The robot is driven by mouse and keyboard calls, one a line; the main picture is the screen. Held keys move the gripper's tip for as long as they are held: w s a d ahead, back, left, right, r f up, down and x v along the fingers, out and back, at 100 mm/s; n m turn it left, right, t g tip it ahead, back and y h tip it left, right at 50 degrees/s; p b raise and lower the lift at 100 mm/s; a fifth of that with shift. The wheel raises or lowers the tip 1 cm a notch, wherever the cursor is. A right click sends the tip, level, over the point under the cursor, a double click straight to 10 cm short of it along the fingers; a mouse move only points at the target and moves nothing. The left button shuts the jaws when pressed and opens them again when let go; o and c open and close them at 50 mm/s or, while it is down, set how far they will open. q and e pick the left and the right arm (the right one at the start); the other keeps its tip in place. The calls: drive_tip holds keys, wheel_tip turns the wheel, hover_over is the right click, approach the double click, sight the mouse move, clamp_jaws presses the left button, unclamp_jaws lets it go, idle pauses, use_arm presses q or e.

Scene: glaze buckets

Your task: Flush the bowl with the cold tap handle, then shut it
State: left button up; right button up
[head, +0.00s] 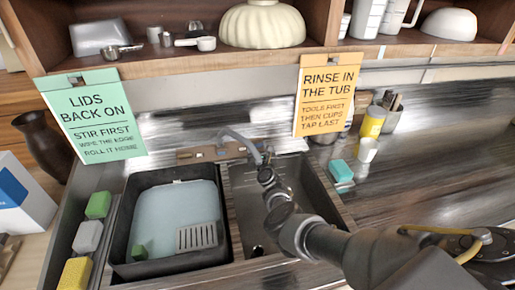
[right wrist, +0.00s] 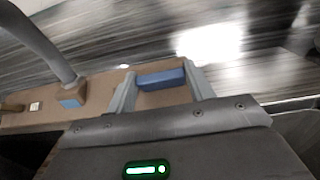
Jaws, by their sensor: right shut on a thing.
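The cold tap handle (right wrist: 161,78) is a blue bar on the brown tap deck (head: 212,153). My right gripper (head: 264,154) is over the right end of that deck. In the right wrist view my right gripper (right wrist: 160,84) has one finger on each side of the blue handle and is shut on it. The grey curved spout (head: 236,138) rises left of the gripper; it also shows in the right wrist view (right wrist: 42,40). The metal sink bowl (head: 314,186) lies below, partly hidden by my right arm. I cannot make out running water. My left gripper is not in view.
A dark tub (head: 122,222) with pale blue liquid, a grated piece and a green block stands left of the bowl. Sponges (head: 88,236) line its left side. A teal sponge (head: 340,170) and cups (head: 367,150) are at right. Sign cards (head: 326,96) hang above.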

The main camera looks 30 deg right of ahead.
drive_tip(key=shift+n+y, duration=0.3)
drive_tip(key=n+y, duration=0.2)
drive_tip(key=shift+d+f+n+y, duration=0.1)
drive_tip(key=shift+d+n+y, duration=0.05)
drive_tip(key=shift+n+y, duration=0.15)
drive_tip(key=n+y, duration=0.2)
drive_tip(key=shift+d+n+b, duration=0.1)
drive_tip(key=shift+n+b, duration=0.2)
drive_tip(key=shift+d+n+y+b, duration=0.1)
drive_tip(key=shift+n+y+b, duration=0.3)
drive_tip(key=shift+n+y, duration=0.7)
drive_tip(key=shift+f+n+g+y+b, duration=0.15)
drive_tip(key=shift+n+g+y+b, duration=0.65)
drive_tip(key=shift+n, duration=0.4)
drive_tip(key=n+g+y+b, duration=0.1)
drive_tip(key=n+b, duration=0.1)
drive_tip(key=b, duration=0.1)
drive_tip(key=n+g+y+b, duration=0.2)
drive_tip(key=n, duration=0.1)
drive_tip(key=shift+w+d+b, duration=0.1)
drive_tip(key=shift+d+b, duration=0.1)
drive_tip(key=shift+b, duration=0.2)
drive_tip(key=shift+r+n+g+y+b, duration=0.25)
drive_tip(key=shift+n+g+y+b, duration=0.3)
drive_tip(key=shift+n+b, duration=0.35)
